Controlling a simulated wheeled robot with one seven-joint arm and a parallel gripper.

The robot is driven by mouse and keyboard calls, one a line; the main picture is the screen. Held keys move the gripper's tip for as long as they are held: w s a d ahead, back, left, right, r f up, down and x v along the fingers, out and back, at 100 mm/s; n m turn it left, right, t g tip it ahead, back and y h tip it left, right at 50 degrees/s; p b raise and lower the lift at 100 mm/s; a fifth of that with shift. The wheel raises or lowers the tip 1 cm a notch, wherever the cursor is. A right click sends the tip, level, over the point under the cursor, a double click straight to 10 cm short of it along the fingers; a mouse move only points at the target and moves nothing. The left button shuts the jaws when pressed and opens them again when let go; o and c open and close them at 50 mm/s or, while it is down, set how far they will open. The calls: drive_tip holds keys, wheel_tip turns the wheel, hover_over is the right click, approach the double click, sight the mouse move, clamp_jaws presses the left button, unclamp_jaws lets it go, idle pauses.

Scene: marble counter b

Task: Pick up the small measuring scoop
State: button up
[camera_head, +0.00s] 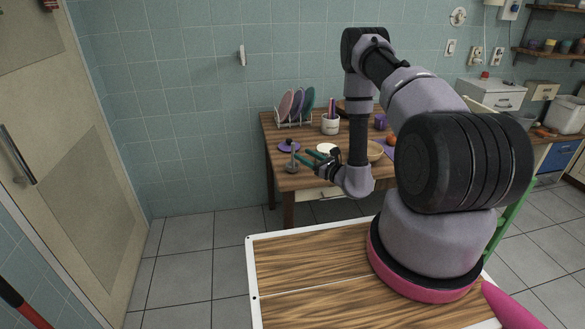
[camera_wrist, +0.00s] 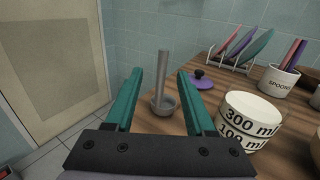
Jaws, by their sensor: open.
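A small grey scoop, with a round cup and a straight handle standing up, is on the wooden table near its left edge. It shows in the head view (camera_head: 291,166) and in the wrist view (camera_wrist: 163,104). My gripper (camera_head: 304,155) is open and empty, low over the table just right of the scoop in the head view. In the wrist view the scoop's handle appears in the gap between my green fingers (camera_wrist: 160,72), with clear space on both sides. I cannot tell whether the handle is between the fingertips or just beyond them.
White measuring cups (camera_wrist: 247,120) marked 300 ml and 100 ml stand stacked right of my fingers. A purple lid (camera_wrist: 202,82) with a dark knob lies behind the scoop. A plate rack (camera_head: 294,117) and a white utensil pot (camera_head: 330,125) stand further back.

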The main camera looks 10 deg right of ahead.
drive_tip(key=shift+w+a+f, duration=0.15)
drive_tip(key=shift+w+f, duration=0.2)
drive_tip(key=x, duration=0.9)
drive_tip(key=shift+w+r, duration=0.1)
drive_tip(key=shift+w, duration=0.3)
clamp_jaws()
